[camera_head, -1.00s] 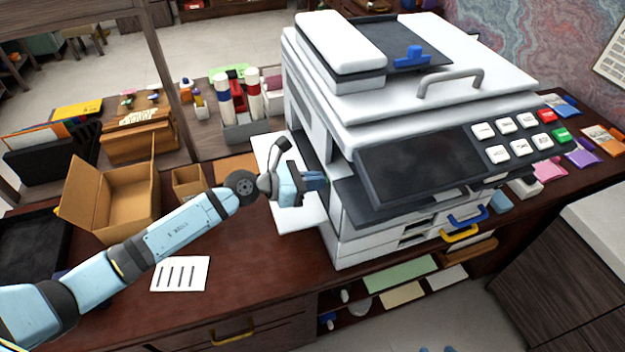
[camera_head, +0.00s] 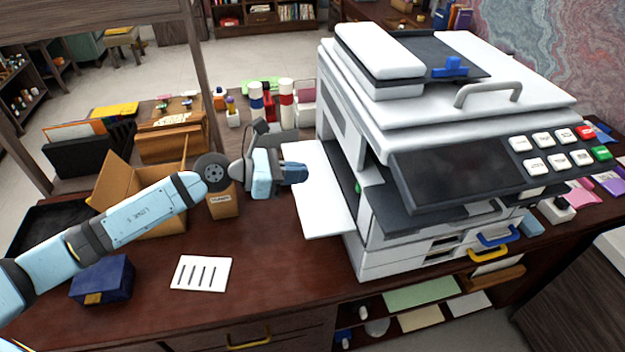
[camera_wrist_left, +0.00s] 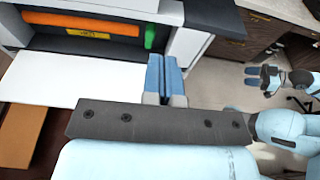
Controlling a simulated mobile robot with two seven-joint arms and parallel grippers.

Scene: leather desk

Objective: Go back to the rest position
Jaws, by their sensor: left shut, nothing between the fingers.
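My left gripper (camera_head: 294,173) is shut and empty. In the head view it is in front of the white side tray of the printer (camera_head: 445,90), to the left of the printer's open side. In the left wrist view its blue fingers (camera_wrist_left: 164,76) are together, with nothing between them. My right gripper (camera_wrist_left: 252,77) shows small at the right of the left wrist view, over the floor beside the desk. Its blue fingers look apart and empty. It is not in the head view.
The printer's side tray (camera_head: 322,200) sticks out toward the left arm. An open cardboard box (camera_head: 160,215), a small carton (camera_head: 223,203) and a dark blue box (camera_head: 102,280) are close to that arm. A printed sheet (camera_head: 201,273) lies on the desk, with bare desktop around it.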

